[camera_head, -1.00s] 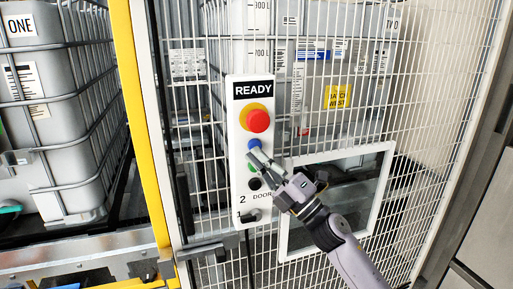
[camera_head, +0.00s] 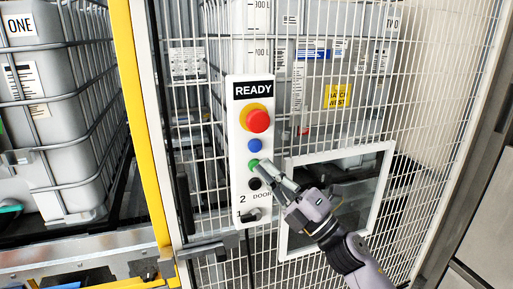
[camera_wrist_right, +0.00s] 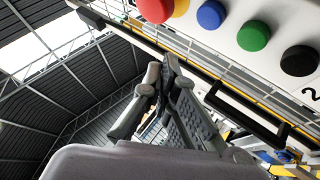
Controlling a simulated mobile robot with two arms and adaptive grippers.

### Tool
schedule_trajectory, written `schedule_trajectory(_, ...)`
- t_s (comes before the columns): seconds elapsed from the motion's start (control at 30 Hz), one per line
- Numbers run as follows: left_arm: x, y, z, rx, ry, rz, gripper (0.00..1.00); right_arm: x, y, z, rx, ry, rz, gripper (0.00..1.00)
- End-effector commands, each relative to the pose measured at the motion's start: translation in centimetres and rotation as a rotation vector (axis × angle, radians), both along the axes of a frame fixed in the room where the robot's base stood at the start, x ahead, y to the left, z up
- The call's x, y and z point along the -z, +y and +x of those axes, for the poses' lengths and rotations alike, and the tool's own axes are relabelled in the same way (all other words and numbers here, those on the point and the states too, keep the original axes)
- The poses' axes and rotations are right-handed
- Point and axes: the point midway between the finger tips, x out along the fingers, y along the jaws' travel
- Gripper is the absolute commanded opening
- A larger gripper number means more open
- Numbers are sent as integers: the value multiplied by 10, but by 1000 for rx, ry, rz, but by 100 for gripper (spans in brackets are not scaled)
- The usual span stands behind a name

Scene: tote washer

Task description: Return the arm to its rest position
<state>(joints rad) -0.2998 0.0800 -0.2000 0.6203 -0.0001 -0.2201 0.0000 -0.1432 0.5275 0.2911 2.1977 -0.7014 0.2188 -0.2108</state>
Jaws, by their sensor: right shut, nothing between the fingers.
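My right gripper (camera_head: 262,167) is shut and empty. In the head view its fingertips are in front of the control panel (camera_head: 241,190), beside the green button (camera_head: 254,163) and above the black button (camera_head: 255,184). I cannot tell from this view whether they touch the panel. In the right wrist view the shut fingers (camera_wrist_right: 165,68) point upward, with the blue button (camera_wrist_right: 211,14), the green button (camera_wrist_right: 253,36) and the black button (camera_wrist_right: 299,60) to their right. My right arm comes in from the lower right. My left gripper is not in view.
The panel carries a READY sign (camera_head: 253,90) and a red emergency button (camera_head: 258,121). A white mesh fence (camera_head: 430,130) stands behind it, with a white-framed window (camera_head: 290,225). A yellow post (camera_head: 140,120) and a caged tank (camera_head: 60,120) are at left.

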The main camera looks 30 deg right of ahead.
Motion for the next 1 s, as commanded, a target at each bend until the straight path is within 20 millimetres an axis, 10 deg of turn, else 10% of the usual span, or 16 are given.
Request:
schedule_trajectory(0.73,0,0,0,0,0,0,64,9,-5,3,20,37,69,0)
schedule_trajectory(0.87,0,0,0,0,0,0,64,46,-20,9,92,178,295,0)
schedule_trajectory(1.0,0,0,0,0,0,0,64,127,-33,5,218,442,633,0)
